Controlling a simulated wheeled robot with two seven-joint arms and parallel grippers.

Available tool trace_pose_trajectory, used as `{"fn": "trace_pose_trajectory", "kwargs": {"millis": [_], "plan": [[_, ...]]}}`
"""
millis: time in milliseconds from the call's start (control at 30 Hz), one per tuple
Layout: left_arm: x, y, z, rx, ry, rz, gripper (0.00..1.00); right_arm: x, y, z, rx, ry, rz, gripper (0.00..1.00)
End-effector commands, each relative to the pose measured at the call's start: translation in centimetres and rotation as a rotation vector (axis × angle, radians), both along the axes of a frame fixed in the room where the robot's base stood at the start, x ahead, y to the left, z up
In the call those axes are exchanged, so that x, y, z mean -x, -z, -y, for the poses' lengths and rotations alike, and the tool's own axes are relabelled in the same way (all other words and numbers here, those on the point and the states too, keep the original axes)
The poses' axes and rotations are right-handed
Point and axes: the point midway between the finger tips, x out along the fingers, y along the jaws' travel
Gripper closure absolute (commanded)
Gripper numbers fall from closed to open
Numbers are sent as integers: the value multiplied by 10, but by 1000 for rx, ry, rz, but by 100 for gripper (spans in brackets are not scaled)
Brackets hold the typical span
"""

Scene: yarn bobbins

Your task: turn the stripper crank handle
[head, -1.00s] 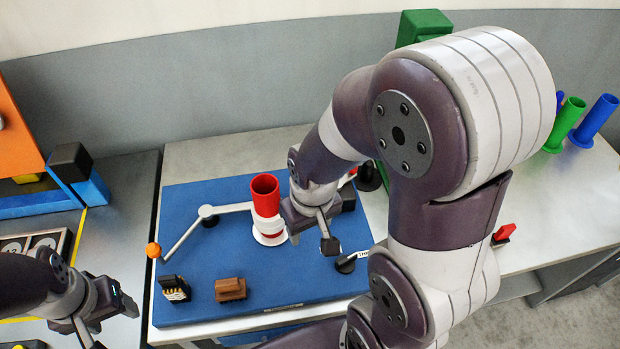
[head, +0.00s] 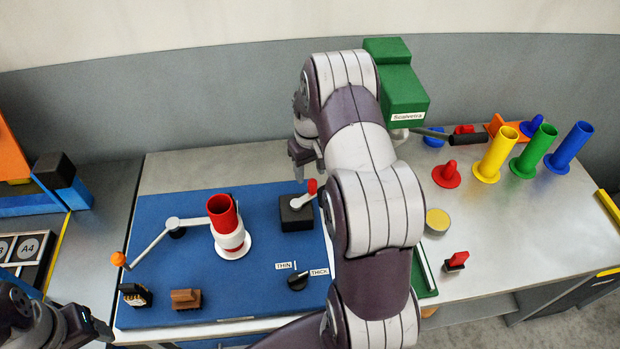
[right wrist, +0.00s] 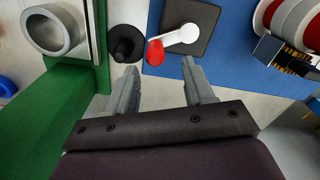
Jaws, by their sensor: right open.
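The frames do not name the crank handle. A grey rod with a black grip (head: 468,138) sticks out to the right from the green machine (head: 402,92), labelled Scalvetra. A white lever with a red knob (head: 312,187) sits on a black block (head: 296,213) on the blue board. My right gripper (head: 304,160) is above the board's back right, behind that lever, with its arm in front. In the right wrist view its fingers (right wrist: 161,88) are apart and empty, with the red-tipped lever (right wrist: 178,38) just ahead. My left gripper (head: 98,328) is at the lower left; its jaws are unclear.
On the blue board (head: 190,250) stand a red tube (head: 222,212) in a white holder, a jointed arm with an orange knob (head: 118,258) and a thin/thick dial (head: 297,282). Yellow (head: 495,155), green (head: 533,150) and blue (head: 570,148) tubes stand at right.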

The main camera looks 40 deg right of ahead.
Motion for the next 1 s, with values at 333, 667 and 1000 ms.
{"fn": "trace_pose_trajectory", "kwargs": {"millis": [333, 667, 1000], "plan": [[0, -21, 0, 0, 0, 0, 39, 0, 56, 0, 0, 1, 1, 47], [0, -21, 0, 0, 0, 0, 39, 0, 61, 0, 1, 1, 2, 47], [0, -20, 0, 0, 0, 0, 39, 0, 61, 0, 1, 0, 3, 100]]}}
